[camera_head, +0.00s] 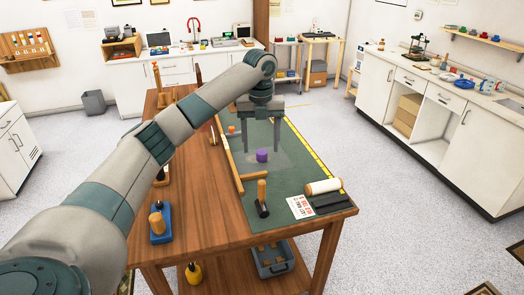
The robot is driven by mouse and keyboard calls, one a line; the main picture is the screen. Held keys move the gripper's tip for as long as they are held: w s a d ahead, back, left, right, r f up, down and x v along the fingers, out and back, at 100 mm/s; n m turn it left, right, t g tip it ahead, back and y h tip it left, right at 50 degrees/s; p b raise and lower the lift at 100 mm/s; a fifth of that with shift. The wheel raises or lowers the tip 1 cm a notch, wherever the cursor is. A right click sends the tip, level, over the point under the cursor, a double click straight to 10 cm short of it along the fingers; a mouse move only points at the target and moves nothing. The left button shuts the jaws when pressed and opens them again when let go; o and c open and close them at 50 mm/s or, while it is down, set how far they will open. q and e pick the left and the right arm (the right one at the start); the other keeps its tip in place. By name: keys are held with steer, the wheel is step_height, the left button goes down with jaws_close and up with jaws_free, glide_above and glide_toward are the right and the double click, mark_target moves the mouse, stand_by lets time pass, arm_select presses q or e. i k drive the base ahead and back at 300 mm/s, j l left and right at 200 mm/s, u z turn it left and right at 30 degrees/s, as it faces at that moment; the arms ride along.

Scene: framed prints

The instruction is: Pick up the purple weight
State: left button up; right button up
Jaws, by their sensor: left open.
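The purple weight (262,156) is a small upright block on the green mat (290,190) of the wooden table. My left gripper (262,145) hangs above the mat, pointing down. Its two fingers are apart, one on either side of the purple weight as seen from the head. The weight is not gripped, and I cannot tell exactly how far the fingertips are from it or from the mat. My right gripper is not in view.
A wooden strip (228,155) lies left of the weight. A wooden-handled tool (262,198), a white roller (323,187) and a printed card (300,207) are near the front. A blue-based stamp (160,225) stands on the bare wood at left.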

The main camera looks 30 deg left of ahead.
mark_target(261, 153)
steer(key=i+j, duration=0.8)
steer(key=i, duration=0.1)
